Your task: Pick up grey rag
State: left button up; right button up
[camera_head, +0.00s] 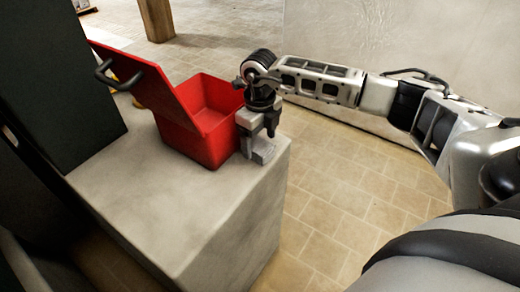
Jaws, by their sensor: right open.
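I cannot make out a grey rag for certain in the head view. My right gripper (259,152) points down at the right edge of the grey concrete block (170,215), close beside the right side of an open red box (208,140). Its jaws are open, and I see no cloth between them. Whether the fingertips touch the block top is unclear. The box's inside shows only in part, and its near wall hides some of the floor. My left gripper is not in view.
The red lid (150,85) leans open to the left, with a dark handle (105,72). A dark cabinet (60,80) stands at the left. The block's front top is bare. Tiled floor (340,195) lies clear to the right, and a wooden post (156,18) stands behind.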

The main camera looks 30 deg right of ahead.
jog(key=shift+f, duration=1.35)
jog(key=c, duration=1.1)
jog(key=shift+o, duration=0.2)
jog(key=shift+r, duration=0.45)
notch_tip(320, 180, up, 2)
jog(key=shift+r, duration=0.15)
jog(key=s+a+r, duration=0.3)
jog(key=s+r, duration=0.7)
jog(key=s, duration=0.3)
jog(key=shift+s+a, duration=0.15)
jog(key=shift+s, duration=0.15)
